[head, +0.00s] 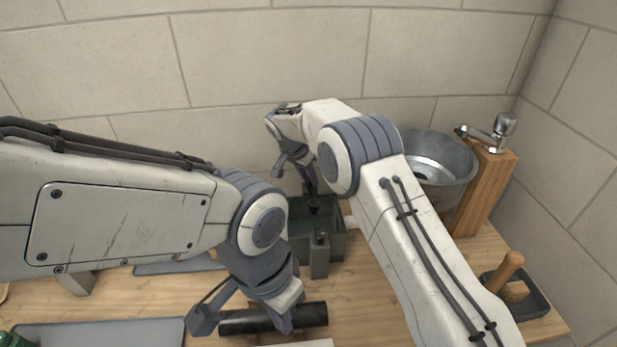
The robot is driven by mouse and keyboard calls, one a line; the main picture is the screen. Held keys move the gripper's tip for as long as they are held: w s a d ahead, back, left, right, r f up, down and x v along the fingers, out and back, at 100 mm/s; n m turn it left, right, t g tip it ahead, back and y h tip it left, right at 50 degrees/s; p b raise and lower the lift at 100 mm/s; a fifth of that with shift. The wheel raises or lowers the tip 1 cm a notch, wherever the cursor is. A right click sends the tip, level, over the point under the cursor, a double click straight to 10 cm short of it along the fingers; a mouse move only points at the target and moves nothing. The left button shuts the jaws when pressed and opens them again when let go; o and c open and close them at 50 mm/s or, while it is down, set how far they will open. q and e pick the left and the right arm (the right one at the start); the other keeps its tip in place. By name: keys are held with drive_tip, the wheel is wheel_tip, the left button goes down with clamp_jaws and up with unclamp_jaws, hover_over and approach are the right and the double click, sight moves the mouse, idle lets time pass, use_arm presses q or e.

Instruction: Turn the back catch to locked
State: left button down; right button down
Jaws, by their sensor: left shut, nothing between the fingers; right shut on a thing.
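A dark green box-like fixture (338,245) stands on the wooden bench near the wall, with an upright block at its front. My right gripper (312,196) comes down over the back part of this fixture. It is shut on a small dark part there, which looks like the back catch. The fingers and arm hide most of this part, so I cannot tell its angle. My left gripper (287,327) is shut and empty, low in front of the fixture, by a black cylinder (312,314). I cannot tell whether it touches the cylinder.
A metal basin (445,165) and a tap on a wooden post (485,190) stand at the back right. A dark tray with a wooden-handled tool (507,270) lies at the right edge. A grey tray (100,335) lies front left. The tiled wall closes off the back.

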drive_tip(key=c, duration=0.5)
unclamp_jaws()
drive_tip(key=b+v, duration=0.1)
drive_tip(key=v, duration=0.9)
drive_tip(key=shift+a+r, duration=0.15)
drive_tip(key=shift+r, duration=0.05)
